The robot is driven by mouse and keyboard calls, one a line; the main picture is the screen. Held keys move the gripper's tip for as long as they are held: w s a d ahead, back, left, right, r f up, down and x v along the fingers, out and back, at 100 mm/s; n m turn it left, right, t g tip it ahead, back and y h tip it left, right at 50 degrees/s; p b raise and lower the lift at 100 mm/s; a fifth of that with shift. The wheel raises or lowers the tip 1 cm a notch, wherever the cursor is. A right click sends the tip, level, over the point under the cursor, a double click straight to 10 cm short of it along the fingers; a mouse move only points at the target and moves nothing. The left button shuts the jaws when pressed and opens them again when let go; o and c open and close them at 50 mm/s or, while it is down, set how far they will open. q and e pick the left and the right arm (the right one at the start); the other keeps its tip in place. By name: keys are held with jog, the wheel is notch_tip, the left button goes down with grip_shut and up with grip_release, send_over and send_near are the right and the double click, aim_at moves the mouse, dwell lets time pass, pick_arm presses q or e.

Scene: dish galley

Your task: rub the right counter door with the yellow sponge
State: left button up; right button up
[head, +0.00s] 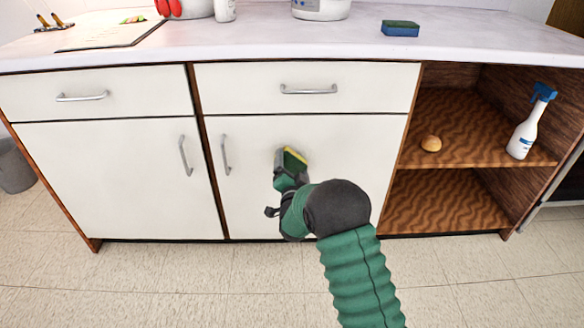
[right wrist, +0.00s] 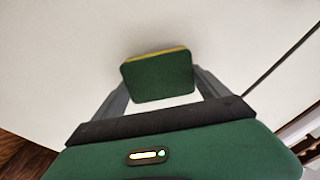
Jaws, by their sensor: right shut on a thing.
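The yellow sponge (head: 294,157) has a dark green layer on one side. My right gripper (head: 286,168) is shut on it and holds it at the right counter door (head: 350,150), a white panel with a vertical handle at its left edge. In the right wrist view the sponge (right wrist: 158,76) sits between the two fingers, green side toward the camera and a thin yellow edge toward the door (right wrist: 90,60). The sponge appears to be against or very close to the door; I cannot tell whether it touches. My left gripper is not in view.
The right door's handle (head: 225,154) and the drawer handle (head: 308,90) stick out nearby. Open shelves at the right hold a spray bottle (head: 528,125) and a round brown thing (head: 430,143). A blue sponge (head: 400,28) lies on the countertop (head: 250,40). The door's right part is clear.

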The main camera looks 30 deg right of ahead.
jog(key=shift+w+d, duration=0.2)
jog(key=shift+w, duration=0.05)
jog(key=shift+s+d, duration=0.55)
jog(key=shift+d, duration=0.3)
jog(key=shift+s+d, duration=0.5)
jog(key=shift+d, duration=0.35)
jog(key=shift+w+a+r, duration=0.15)
jog(key=shift+w+a, duration=0.55)
jog(key=shift+a, duration=0.3)
jog(key=shift+w+a+r, duration=0.1)
jog(key=shift+w+a, duration=0.55)
jog(key=shift+a, duration=0.3)
jog(key=shift+c, duration=1.3)
jog(key=shift+d+f+v, duration=0.1)
jog(key=shift+d+v, duration=0.05)
jog(key=shift+v, duration=1.3)
jog(key=shift+d+f+v, duration=0.1)
jog(key=shift+v, duration=1.4)
jog(key=shift+s, duration=0.25)
jog(key=shift+p+v, duration=0.3)
jog(key=shift+v, duration=1.1)
jog(key=shift+a, duration=0.1)
